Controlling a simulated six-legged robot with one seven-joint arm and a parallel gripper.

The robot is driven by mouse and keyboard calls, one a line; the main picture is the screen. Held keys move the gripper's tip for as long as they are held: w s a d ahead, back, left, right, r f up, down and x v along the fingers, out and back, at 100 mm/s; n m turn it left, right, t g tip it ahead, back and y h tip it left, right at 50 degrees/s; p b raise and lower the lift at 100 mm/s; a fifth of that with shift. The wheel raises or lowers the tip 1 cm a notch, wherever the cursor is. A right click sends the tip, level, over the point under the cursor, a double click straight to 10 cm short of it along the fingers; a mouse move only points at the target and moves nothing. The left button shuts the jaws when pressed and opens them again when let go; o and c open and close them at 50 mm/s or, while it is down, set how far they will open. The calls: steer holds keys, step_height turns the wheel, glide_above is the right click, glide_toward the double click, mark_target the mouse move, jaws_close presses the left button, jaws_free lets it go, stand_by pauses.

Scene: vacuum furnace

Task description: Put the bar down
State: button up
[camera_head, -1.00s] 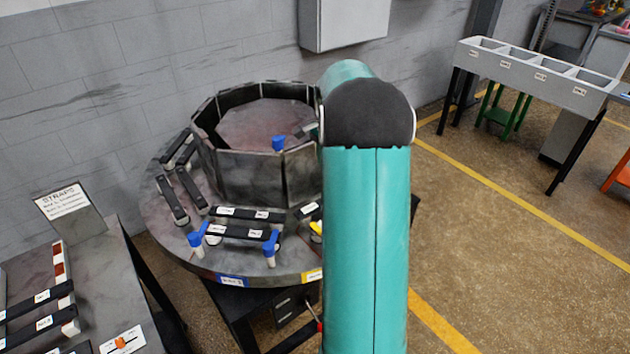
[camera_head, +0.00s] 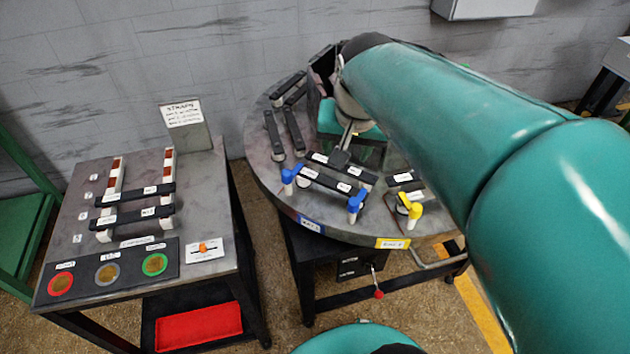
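A black bar (camera_head: 325,180) with white labels lies near the front edge of the round turntable (camera_head: 262,157), between two blue-handled clamps (camera_head: 290,176) (camera_head: 355,202). A second black bar (camera_head: 362,176) lies just behind it, roughly parallel. My gripper (camera_head: 341,157) points down at this rear bar from behind. Its fingers are small and dark against the bar. I cannot tell whether they are shut on it, or whether the bar is lifted or resting. My arm hides most of the walled ring on the turntable.
A shorter black bar (camera_head: 405,180) and a yellow-handled clamp (camera_head: 411,208) are at the right. More bars (camera_head: 274,135) lie at the turntable's left. The left table (camera_head: 78,213) carries two bars on a rack (camera_head: 131,217), a STRAPS sign (camera_head: 186,118) and coloured circles.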

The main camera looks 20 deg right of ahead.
steer(key=s+a+f+n+t+y, duration=0.1)
steer(key=s+a+f+n, duration=0.1)
steer(key=s+a+n, duration=0.3)
steer(key=s+a, duration=0.3)
steer(key=shift+s+n+t, duration=0.4)
steer(key=c, duration=0.3)
steer(key=shift+a, duration=0.15)
